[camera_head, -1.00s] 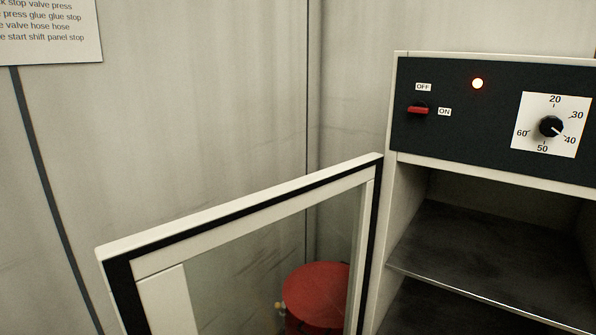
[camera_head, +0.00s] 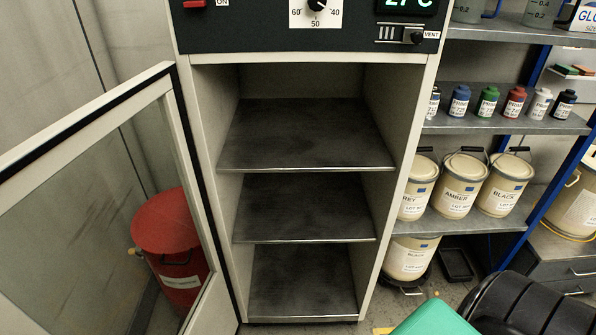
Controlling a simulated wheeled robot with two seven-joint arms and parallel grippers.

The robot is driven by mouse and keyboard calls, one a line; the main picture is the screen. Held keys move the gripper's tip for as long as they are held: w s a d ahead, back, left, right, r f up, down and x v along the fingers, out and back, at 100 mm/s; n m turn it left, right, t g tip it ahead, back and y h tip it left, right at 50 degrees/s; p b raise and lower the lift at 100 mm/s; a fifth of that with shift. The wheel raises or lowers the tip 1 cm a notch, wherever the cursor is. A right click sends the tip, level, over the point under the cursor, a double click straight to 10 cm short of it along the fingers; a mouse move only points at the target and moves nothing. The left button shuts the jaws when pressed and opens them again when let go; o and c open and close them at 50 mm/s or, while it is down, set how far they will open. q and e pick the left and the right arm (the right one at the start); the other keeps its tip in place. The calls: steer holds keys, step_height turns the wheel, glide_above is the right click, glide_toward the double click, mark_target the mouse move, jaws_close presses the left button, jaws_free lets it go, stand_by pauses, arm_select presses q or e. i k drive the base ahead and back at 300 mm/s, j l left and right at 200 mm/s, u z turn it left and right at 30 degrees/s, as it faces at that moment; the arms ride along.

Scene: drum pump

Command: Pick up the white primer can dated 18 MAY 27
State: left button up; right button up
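A row of small primer cans stands on the middle shelf of the rack at the right. A white can (camera_head: 540,103) stands upright there, between a red can (camera_head: 514,101) and a dark can (camera_head: 564,104). Its label is too small to read a date. At the row's left end another can (camera_head: 434,101) is partly hidden by the cabinet edge, and I cannot tell its colour. Neither of my grippers shows in the view.
The open cabinet (camera_head: 228,190) has empty shelves; its glass door (camera_head: 85,115) swings out left, before a red drum (camera_head: 168,222). Large tins, including an amber one (camera_head: 460,185), stand below the small cans. A green object (camera_head: 433,318) and a black ribbed object (camera_head: 520,302) are at bottom right.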

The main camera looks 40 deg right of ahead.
mark_target(541, 99)
steer(key=k+l+z, duration=0.2)
steer(key=l, duration=0.6)
steer(key=l+z, duration=0.2)
steer(key=l, duration=0.55)
steer(key=k+l+z, duration=0.2)
steer(key=l, duration=0.65)
steer(key=i, duration=0.1)
